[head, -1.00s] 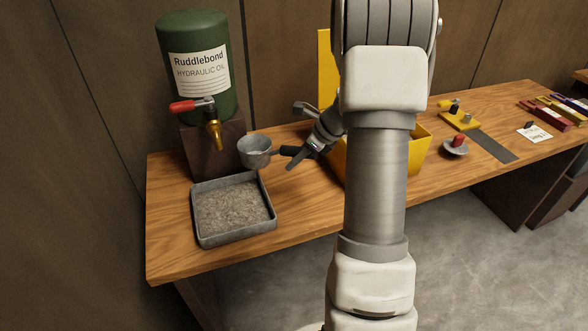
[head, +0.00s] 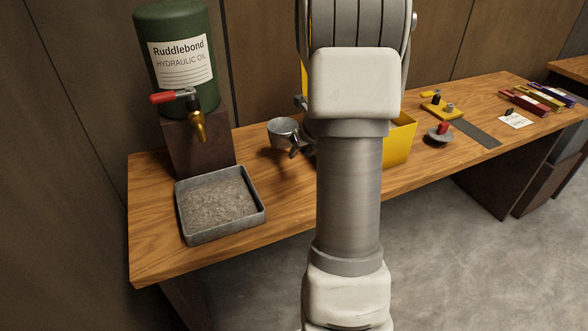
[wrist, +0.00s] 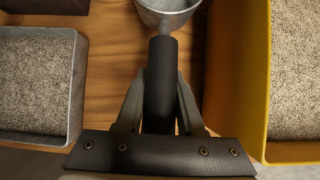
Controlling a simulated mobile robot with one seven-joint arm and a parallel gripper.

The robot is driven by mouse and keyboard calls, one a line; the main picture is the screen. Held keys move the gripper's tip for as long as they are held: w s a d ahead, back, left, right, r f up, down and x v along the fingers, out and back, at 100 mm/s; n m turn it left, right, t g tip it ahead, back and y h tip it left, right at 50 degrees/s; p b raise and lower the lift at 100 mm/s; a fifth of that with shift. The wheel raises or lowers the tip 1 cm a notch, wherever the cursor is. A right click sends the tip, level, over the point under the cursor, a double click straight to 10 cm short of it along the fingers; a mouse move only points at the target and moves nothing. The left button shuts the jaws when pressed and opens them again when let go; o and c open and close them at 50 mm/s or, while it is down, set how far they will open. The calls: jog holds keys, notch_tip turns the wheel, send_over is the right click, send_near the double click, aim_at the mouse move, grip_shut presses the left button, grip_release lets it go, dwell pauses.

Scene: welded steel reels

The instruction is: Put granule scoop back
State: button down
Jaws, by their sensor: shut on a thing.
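The granule scoop (head: 283,131) has a grey metal cup and a black handle. In the wrist view the cup (wrist: 168,12) is at the top edge, partly cut off, and the handle (wrist: 160,82) runs down between the fingers. My gripper (wrist: 160,105) is shut on the handle. In the head view my gripper (head: 300,148) is mostly hidden behind my arm, just left of the yellow bin (head: 398,143). The bin holds granules, seen at the right of the wrist view (wrist: 296,70). The scoop appears to be above the bench, between the grey tray and the bin.
A grey tray (head: 221,231) of granules sits at the bench's left end, below a green oil drum (head: 176,60) with a red-handled tap (head: 176,97). Right of the bin are a red-knobbed grey item (head: 440,133) and a yellow fixture (head: 441,106). Bare wood (head: 275,200) lies front-centre.

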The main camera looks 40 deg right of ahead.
jog(key=shift+f+b, duration=1.2)
jog(key=shift+f, duration=1.55)
jog(key=shift+f, duration=0.2)
jog(key=c, duration=0.5)
grip_release()
jog(key=shift+r, duration=0.1)
jog(key=shift+r, duration=0.25)
jog(key=p+v, duration=0.4)
jog(key=v, duration=0.7)
jog(key=shift+s+a+r, duration=0.1)
jog(key=shift+s+r, duration=0.15)
jog(key=shift+s, duration=0.05)
